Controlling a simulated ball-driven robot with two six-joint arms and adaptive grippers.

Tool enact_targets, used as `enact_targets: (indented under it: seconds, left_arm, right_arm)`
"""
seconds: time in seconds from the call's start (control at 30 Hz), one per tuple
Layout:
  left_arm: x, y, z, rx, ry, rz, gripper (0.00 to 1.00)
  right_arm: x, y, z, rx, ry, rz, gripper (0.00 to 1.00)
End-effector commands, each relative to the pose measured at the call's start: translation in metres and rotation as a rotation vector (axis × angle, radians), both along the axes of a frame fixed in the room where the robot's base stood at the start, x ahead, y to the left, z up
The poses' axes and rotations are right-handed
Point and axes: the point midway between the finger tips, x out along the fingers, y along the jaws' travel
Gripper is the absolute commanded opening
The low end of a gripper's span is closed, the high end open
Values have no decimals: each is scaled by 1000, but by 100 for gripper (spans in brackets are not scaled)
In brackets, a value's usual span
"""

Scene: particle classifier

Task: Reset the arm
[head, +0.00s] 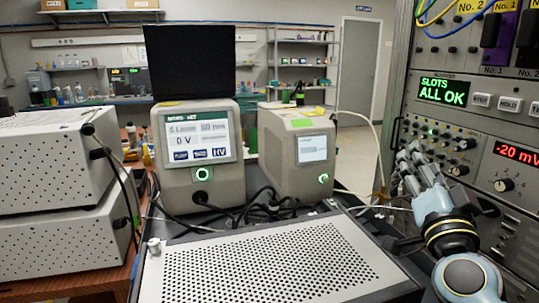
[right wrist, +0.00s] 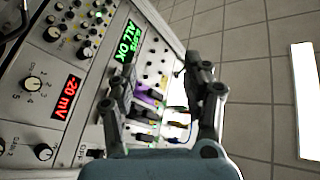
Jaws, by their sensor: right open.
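My right arm comes in at the lower right of the head view. Its gripper (head: 412,168) points up and away from me, in front of the rack of instruments (head: 455,122). In the right wrist view the two dark fingers of the right gripper (right wrist: 148,85) stand apart with nothing between them. Behind them are the rack's face and coloured plugs, which look apart from the fingers. My left gripper shows in neither view.
The rack's green display (head: 443,90) reads "SLOTS ALL OK"; its red display (head: 517,153) reads "-20 mV". A perforated grey case (head: 270,262) lies front centre, left of my arm. Two screened instruments (head: 197,160) stand behind it. Tiled floor (right wrist: 245,100) is open beside the rack.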

Motion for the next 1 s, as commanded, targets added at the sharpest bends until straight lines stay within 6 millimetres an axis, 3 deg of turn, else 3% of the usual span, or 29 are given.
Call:
enact_targets:
  seconds: [0.1, 0.2, 0.27, 0.4, 0.5, 0.8, 0.9, 1.0]
  left_arm:
    - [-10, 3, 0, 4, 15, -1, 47]
    - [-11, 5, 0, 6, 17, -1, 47]
    - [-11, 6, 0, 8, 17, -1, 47]
    - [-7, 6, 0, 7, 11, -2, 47]
    - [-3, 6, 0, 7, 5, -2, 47]
    - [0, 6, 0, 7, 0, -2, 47]
    - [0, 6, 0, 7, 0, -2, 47]
    - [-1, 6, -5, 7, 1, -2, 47]
  right_arm:
    - [-27, 48, -31, -179, 206, 247, 49]
    - [-63, 73, -72, -313, 436, 407, 49]
    - [-91, 79, -98, -382, 591, 475, 49]
    - [-154, 70, -143, -484, 913, 544, 49]
    - [-193, 56, -162, -522, 1094, 549, 49]
    - [-291, 11, -180, -560, 1510, 477, 49]
    - [-319, -3, -179, -559, 1623, 437, 49]
    - [-308, -4, -215, -552, 1626, 444, 49]
